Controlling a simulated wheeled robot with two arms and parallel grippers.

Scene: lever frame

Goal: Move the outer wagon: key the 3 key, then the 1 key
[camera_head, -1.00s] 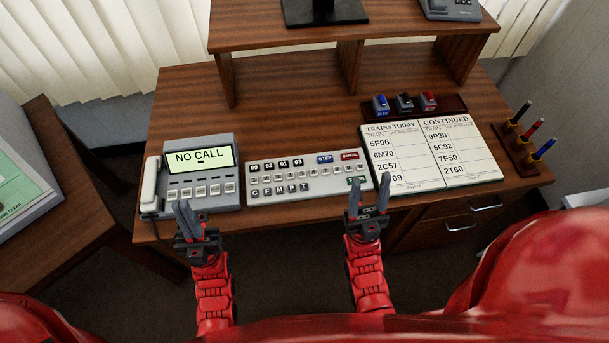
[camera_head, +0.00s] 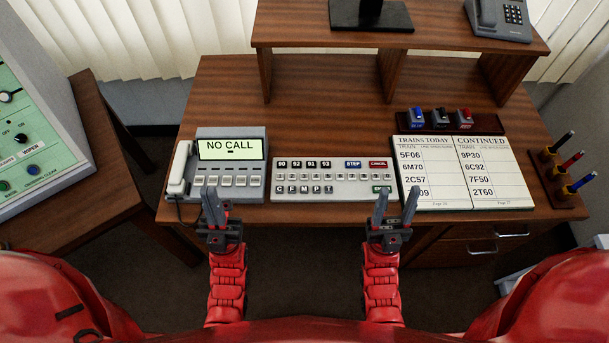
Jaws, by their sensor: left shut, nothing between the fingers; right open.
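The grey key panel (camera_head: 310,190) lies on the desk between the telephone and the open train book. Its top row has dark keys marked 90, 92, 91 and 93, a blue STEP key (camera_head: 353,164) and a red CANCEL key (camera_head: 378,164). A row of small keys (camera_head: 320,177) runs below; their labels are too small to read, so I cannot pick out the 3 and 1 keys. My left gripper (camera_head: 213,207) is shut and empty, in front of the telephone. My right gripper (camera_head: 395,206) is open and empty, at the panel's lower right corner and the book's lower left.
A telephone unit (camera_head: 230,165) reads NO CALL. The train book (camera_head: 465,172) lies right of the panel, with stamps (camera_head: 442,118) behind it and a pen holder (camera_head: 560,175) at the right edge. A raised shelf (camera_head: 420,38) stands behind. A green-faced console (camera_head: 40,150) is at left.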

